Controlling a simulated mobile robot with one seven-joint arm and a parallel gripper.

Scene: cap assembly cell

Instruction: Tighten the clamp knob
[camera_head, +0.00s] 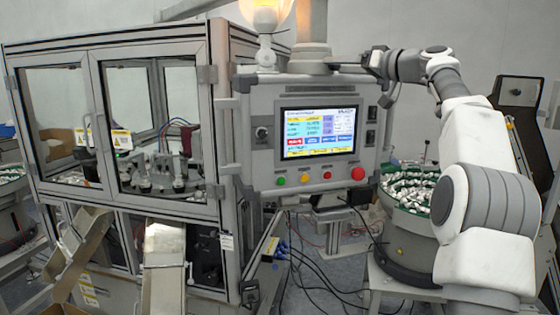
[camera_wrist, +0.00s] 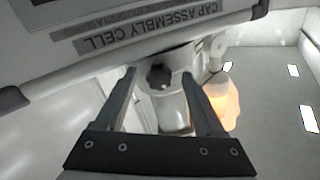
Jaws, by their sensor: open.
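The clamp knob (camera_wrist: 159,78) is a dark lobed knob on a pale clamp at the post (camera_wrist: 175,108), seen in the wrist view. My gripper (camera_wrist: 158,72) is open, with one finger on each side of the knob in the picture. I cannot tell whether the fingers touch it or how far along them it sits. In the head view my gripper (camera_head: 347,67) reaches from the right to the post (camera_head: 311,45) above the control panel (camera_head: 265,110). The knob cannot be made out there.
The panel's labelled edge (camera_wrist: 150,30) lies close to the fingers in the wrist view. A glowing lamp (camera_head: 266,14) stands left of the post. A glazed machine cabinet (camera_head: 110,48) is at left. A bowl of caps (camera_head: 408,225) sits below my arm.

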